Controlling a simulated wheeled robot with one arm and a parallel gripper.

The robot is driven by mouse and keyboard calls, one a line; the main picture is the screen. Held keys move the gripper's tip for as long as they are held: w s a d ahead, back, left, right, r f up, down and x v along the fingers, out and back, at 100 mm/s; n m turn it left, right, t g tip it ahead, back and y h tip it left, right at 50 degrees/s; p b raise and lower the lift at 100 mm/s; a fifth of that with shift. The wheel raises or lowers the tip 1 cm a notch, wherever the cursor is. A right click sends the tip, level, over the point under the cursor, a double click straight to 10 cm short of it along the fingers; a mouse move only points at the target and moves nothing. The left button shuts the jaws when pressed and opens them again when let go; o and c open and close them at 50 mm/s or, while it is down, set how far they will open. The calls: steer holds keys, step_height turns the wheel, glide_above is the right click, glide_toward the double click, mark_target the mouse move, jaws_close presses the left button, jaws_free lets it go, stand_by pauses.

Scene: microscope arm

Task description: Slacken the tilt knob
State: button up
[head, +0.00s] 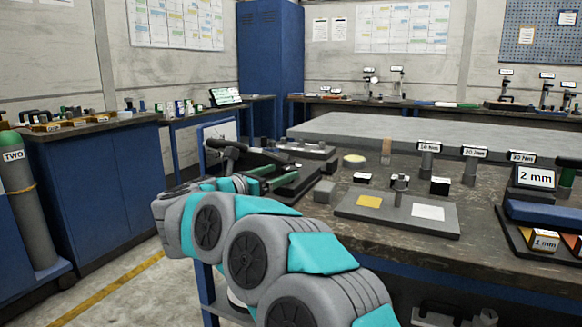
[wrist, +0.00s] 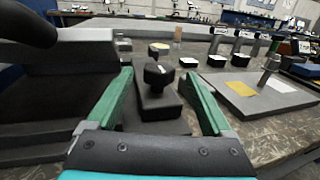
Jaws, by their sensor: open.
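A black knob (wrist: 158,73), likely the tilt knob, stands up from a dark block (wrist: 155,104) in the wrist view. My gripper (wrist: 159,75) is open, with one green finger to the left of the knob and one to the right. Gaps show on both sides, and I see no contact. How far the fingertips reach past the knob is hard to tell. In the head view my gripper (head: 268,178) is over the dark apparatus at the left part of the bench, and the knob is not clearly seen there. A dark arm-like part (wrist: 25,22) shows at the wrist view's upper left.
A grey plate (head: 385,219) with a post, a yellow square and a white square lies to the right. Labelled torque posts (head: 426,160) and a "2 mm" display (head: 535,178) stand farther right. Dark blocks (wrist: 70,70) rise close to the left finger.

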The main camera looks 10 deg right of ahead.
mark_target(284, 172)
steer(key=shift+p+x, duration=0.4)
steer(key=shift+x, duration=2.2)
jaws_close()
steer(key=shift+f+b, duration=0.1)
steer(key=shift+b, duration=0.2)
